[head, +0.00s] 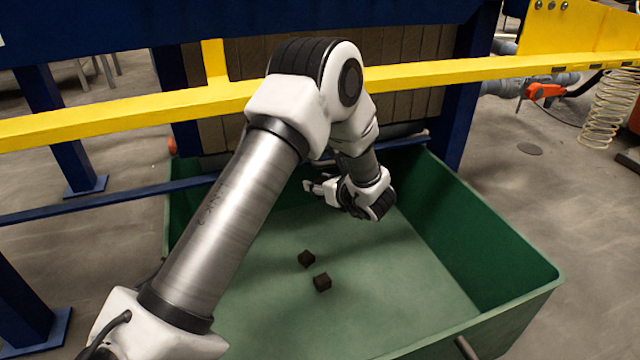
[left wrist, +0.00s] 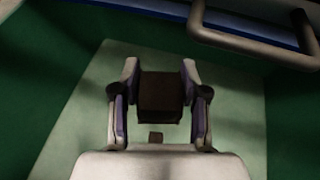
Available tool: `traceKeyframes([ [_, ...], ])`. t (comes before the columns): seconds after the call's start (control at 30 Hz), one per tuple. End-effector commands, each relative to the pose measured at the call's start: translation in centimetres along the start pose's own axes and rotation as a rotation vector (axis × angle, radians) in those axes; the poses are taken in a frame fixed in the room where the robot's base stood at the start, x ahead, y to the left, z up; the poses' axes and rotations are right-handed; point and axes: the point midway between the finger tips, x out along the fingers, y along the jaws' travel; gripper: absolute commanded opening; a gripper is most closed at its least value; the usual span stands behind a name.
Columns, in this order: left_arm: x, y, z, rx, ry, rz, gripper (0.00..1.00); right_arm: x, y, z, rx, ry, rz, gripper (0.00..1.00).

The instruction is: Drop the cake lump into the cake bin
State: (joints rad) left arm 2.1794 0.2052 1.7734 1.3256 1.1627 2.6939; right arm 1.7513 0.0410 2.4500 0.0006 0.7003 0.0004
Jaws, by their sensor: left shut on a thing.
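The cake bin (head: 485,245) is a large open green box below the press; its pale green floor also shows in the left wrist view (left wrist: 240,125). My left gripper (head: 325,188) is over the inside of the bin, towards its back, and is mostly hidden by its own wrist in the head view. In the left wrist view, my left gripper (left wrist: 161,95) is shut on a dark brown, blocky cake lump (left wrist: 160,100). The held lump cannot be made out in the head view. My right gripper is in neither view.
A yellow rail (head: 440,73) and blue bar (head: 110,203) cross near the bin. A metal tube handle (left wrist: 250,42) is close by.

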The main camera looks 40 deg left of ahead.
Motion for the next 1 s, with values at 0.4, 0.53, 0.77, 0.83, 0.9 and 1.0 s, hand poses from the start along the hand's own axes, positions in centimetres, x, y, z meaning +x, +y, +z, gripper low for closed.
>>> traceKeyframes([
  [0.4,2.0,0.1,-4.9,0.001,0.001,-0.002,0.07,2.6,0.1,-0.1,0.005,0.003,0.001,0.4],
  [0.53,2.1,0.1,-5.1,0.0,0.001,-0.002,0.07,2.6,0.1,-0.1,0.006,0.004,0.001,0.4],
  [0.77,2.1,0.1,-5.0,0.001,0.001,-0.002,0.73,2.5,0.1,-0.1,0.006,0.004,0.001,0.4],
  [0.83,2.1,0.1,-5.0,0.001,0.001,-0.003,0.73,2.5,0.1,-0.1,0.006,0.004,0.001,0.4],
  [0.9,2.1,0.1,-5.0,0.001,0.001,-0.002,0.73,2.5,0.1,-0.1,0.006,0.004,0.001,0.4],
  [1.0,2.1,0.1,-5.0,0.001,0.002,-0.002,0.73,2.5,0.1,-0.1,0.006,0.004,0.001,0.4],
])
